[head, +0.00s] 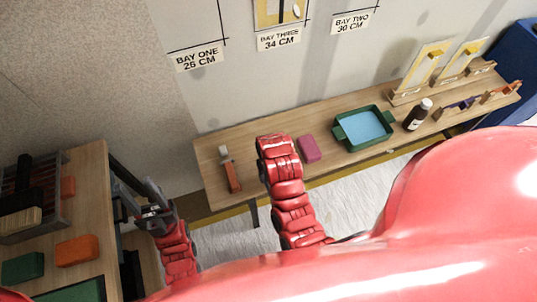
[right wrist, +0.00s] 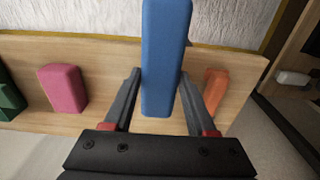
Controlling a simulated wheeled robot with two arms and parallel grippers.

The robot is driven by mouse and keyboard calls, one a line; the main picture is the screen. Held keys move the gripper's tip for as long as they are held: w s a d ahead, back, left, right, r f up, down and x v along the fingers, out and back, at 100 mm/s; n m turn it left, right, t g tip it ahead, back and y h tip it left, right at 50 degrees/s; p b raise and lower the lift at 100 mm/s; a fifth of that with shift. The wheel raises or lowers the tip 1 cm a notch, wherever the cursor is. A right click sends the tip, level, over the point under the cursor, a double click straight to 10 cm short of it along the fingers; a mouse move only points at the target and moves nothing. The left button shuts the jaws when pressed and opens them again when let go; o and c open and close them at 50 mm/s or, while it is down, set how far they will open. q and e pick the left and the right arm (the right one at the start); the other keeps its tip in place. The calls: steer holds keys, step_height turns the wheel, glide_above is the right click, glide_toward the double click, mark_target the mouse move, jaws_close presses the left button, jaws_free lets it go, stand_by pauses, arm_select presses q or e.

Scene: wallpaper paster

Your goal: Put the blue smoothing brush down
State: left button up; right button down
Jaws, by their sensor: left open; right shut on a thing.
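The blue smoothing brush (right wrist: 165,55) stands out between the fingers of my right gripper (right wrist: 172,85) in the right wrist view. The right gripper is shut on it, above the wooden bench. In the head view my right arm hides both the right gripper and the brush. The wooden bench (head: 285,187) runs along the wall. My left gripper (head: 138,197) is open and empty, beside the side table (head: 95,222) at the left.
Wooden racks stand at the far right. A crate (head: 60,192) and blocks occupy the side table.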

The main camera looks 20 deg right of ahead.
steer(key=w+d+f+p, duration=0.1)
steer(key=w, duration=0.3)
steer(key=w+d+p, duration=0.1)
steer(key=w, duration=0.3)
steer(key=w+d+f+p, duration=0.1)
steer(key=w, duration=0.3)
steer(key=shift+w+d+f+p, duration=0.2)
steer(key=shift+w+f+p, duration=0.1)
step_height(320, 180, down, 2)
steer(key=shift+f, duration=0.2)
steer(key=shift+c, duration=1)
jaws_free()
steer(key=shift+r, duration=0.1)
